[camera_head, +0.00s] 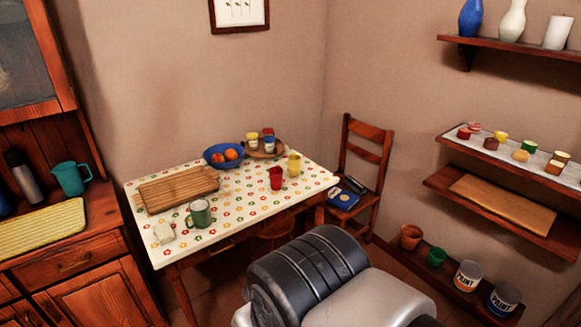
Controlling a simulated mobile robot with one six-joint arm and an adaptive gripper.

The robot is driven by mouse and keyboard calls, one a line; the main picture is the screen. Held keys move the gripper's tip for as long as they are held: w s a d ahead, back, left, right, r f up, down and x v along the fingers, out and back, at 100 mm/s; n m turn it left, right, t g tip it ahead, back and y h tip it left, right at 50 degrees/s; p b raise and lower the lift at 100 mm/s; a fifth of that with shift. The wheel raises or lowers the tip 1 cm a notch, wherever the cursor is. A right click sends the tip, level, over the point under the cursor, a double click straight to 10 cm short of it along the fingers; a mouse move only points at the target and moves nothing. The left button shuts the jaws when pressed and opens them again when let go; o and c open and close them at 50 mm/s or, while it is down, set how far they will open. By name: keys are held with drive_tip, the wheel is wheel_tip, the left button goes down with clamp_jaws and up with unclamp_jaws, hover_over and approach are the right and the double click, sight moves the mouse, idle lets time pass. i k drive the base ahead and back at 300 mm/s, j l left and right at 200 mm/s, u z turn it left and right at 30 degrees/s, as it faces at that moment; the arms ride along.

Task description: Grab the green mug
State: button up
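The green mug (201,213) stands upright near the front edge of the table (240,205), which has a white flowered cloth. Its handle points to the left. My gripper is not in view. A dark ribbed and grey part of my own body fills the bottom middle of the picture, in front of the table and apart from the mug.
On the table are a wooden board (178,188), blue fruit bowl (213,161), red jug (275,178) and yellow cup (294,166). A teal jug (72,179) stands on the left cabinet. A chair (360,170) and shelves (500,195) are right.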

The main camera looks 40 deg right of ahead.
sight(200, 209)
drive_tip(key=i+j, duration=0.15)
drive_tip(key=i, duration=0.35)
drive_tip(key=i+j, duration=0.15)
drive_tip(key=i, duration=0.35)
drive_tip(key=i+j+z, duration=0.1)
drive_tip(key=i, duration=0.4)
drive_tip(key=i+j, duration=0.2)
drive_tip(key=i, duration=0.3)
